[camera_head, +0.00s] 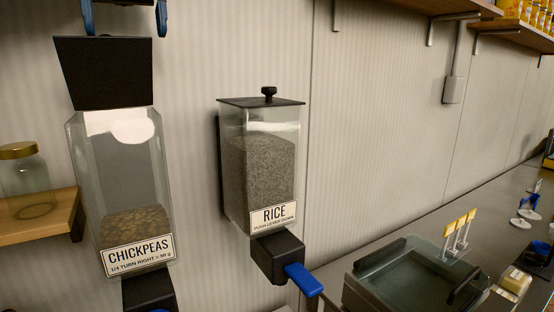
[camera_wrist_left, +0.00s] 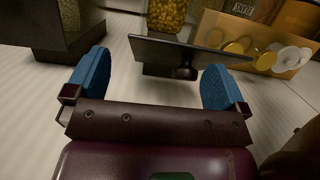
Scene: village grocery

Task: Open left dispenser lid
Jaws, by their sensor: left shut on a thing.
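The left dispenser (camera_head: 118,185) is a clear container labelled CHICKPEAS, with brown chickpeas in its lower part. Its black lid (camera_head: 103,72) is tilted up, so its broad face shows above the container. My left gripper (camera_head: 125,30) is at the top edge of the head view, its two blue fingers pointing down at the lid's upper edge. In the left wrist view, a black plate with a knob (camera_wrist_left: 185,50) shows beyond and between the blue fingers (camera_wrist_left: 155,82). My right gripper is not in view.
The RICE dispenser (camera_head: 262,170) hangs to the right, its flat knobbed lid (camera_head: 262,102) down and a blue lever (camera_head: 303,280) below. A glass jar (camera_head: 22,182) stands on a wooden shelf (camera_head: 40,213) at the left. A glass-topped case (camera_head: 410,275) is at lower right.

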